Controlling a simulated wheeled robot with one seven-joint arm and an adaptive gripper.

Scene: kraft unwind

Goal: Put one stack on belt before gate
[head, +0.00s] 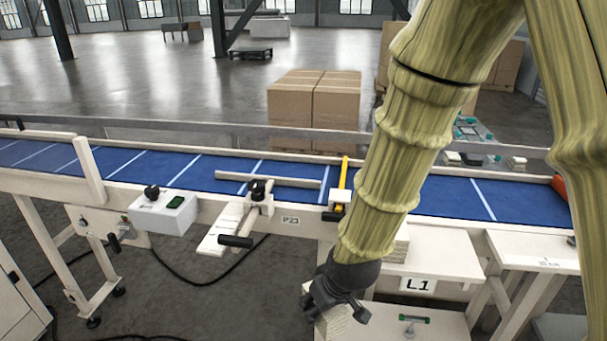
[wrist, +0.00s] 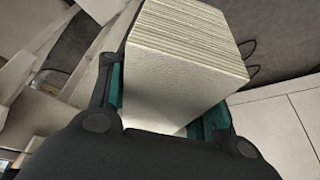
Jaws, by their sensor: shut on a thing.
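My gripper (head: 336,296) is at the lower middle of the head view, in front of the belt and below its level. It is shut on a pale stack of sheets (head: 338,326), partly hidden by the gripper. In the wrist view the stack (wrist: 185,65) sits between the teal finger pads of my gripper (wrist: 165,105), its layered edges showing. The blue belt (head: 225,172) runs across the head view with white cross lines. A yellow bar (head: 343,172) crosses the belt beside my arm, and a pale bar (head: 285,181) lies over the belt left of it; which is the gate is unclear.
A shelf labelled L1 (head: 440,262) stands right of my gripper, with another pale stack (head: 401,246) partly hidden behind my arm. Cartons (head: 315,98) stand behind the belt.

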